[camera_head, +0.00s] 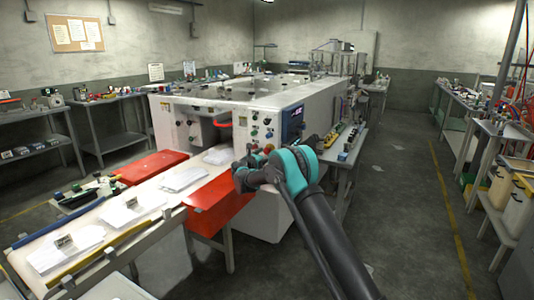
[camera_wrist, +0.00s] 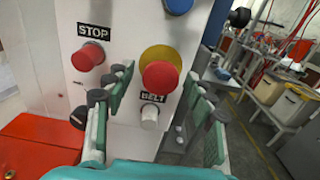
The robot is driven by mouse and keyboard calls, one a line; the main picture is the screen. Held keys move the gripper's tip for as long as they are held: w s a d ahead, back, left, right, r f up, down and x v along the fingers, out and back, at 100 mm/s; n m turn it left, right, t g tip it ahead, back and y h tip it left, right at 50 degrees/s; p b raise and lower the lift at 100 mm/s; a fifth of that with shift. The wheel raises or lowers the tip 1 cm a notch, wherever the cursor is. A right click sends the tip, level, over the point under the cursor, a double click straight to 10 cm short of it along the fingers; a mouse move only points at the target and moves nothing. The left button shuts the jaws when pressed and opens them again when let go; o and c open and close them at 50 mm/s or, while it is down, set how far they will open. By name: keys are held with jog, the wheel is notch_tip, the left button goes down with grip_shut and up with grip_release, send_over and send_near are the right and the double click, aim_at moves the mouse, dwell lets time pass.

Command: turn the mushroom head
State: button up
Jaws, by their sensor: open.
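The red mushroom head (camera_wrist: 161,75) sits on a round yellow base on the white machine panel, near the middle of the wrist view. My gripper (camera_wrist: 157,88) is open, with one green-and-black finger to the left of the head and one to the right. Nothing is held between the fingers, and I see no contact with the head. In the head view my gripper (camera_head: 247,172) is at the front of the white machine (camera_head: 262,187). There I cannot tell the mushroom head from the other small controls.
A red button (camera_wrist: 88,57) under a STOP label is left of the head. A pale knob (camera_wrist: 150,117) under a BELT label is just below it. A blue button (camera_wrist: 179,5) is above. The conveyor (camera_head: 148,234) lies left; the floor (camera_head: 400,210) at right is clear.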

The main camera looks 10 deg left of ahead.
jog(key=shift+w+d, duration=0.25)
jog(key=shift+w, duration=0.35)
jog(key=c, duration=1.2)
